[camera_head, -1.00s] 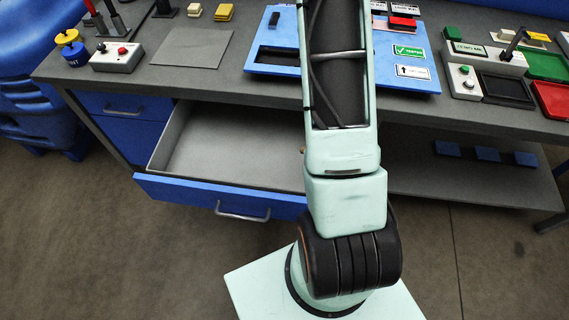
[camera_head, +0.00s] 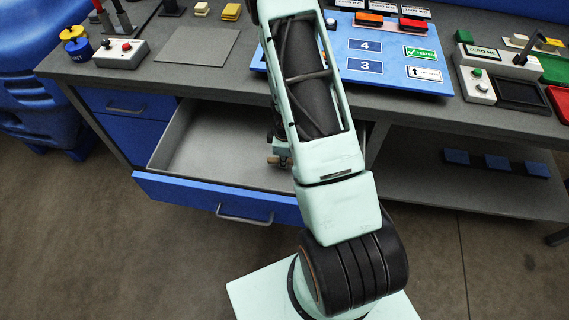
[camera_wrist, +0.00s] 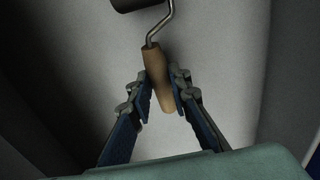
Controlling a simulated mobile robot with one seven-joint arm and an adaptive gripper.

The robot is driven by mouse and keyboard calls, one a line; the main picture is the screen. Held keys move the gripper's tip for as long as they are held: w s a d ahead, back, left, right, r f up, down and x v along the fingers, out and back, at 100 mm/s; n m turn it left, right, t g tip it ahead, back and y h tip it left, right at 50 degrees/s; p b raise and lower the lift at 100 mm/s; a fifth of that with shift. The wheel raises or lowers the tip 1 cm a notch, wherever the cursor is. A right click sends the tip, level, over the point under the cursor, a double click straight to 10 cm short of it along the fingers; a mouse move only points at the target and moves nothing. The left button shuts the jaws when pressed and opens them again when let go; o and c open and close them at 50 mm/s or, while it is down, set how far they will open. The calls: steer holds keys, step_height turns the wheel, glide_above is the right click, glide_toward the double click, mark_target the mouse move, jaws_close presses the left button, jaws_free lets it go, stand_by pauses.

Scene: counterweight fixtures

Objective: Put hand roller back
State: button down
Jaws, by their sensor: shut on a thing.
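The hand roller has a tan handle (camera_wrist: 158,80), a bent metal rod and a dark roller head (camera_wrist: 135,4), which is cut off at the top of the wrist view. My gripper (camera_wrist: 162,90) is shut on the handle, with one blue-padded finger on each side. In the head view, my gripper (camera_head: 279,160) is over the open drawer (camera_head: 205,145), partly hidden by my arm. The drawer's grey floor shows behind the roller in the wrist view. I cannot tell whether the roller touches it.
The blue board (camera_head: 400,78) with labels lies on the grey workbench (camera_head: 130,75) above the drawer. A control box (camera_head: 120,53) and a flat grey plate (camera_head: 199,52) are at the left. More boxes and trays stand at the right. The drawer's left part looks clear.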

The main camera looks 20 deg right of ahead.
step_height(320, 180, down, 2)
steer(key=shift+f+b, duration=0.1)
steer(key=shift+b, duration=0.5)
steer(key=c, duration=1.8)
jaws_free()
steer(key=shift+r, duration=0.2)
step_height(320, 180, up, 12)
steer(key=s+p, duration=0.2)
steer(key=p, duration=0.7)
steer(key=shift+a, duration=0.25)
steer(key=shift+f, duration=0.15)
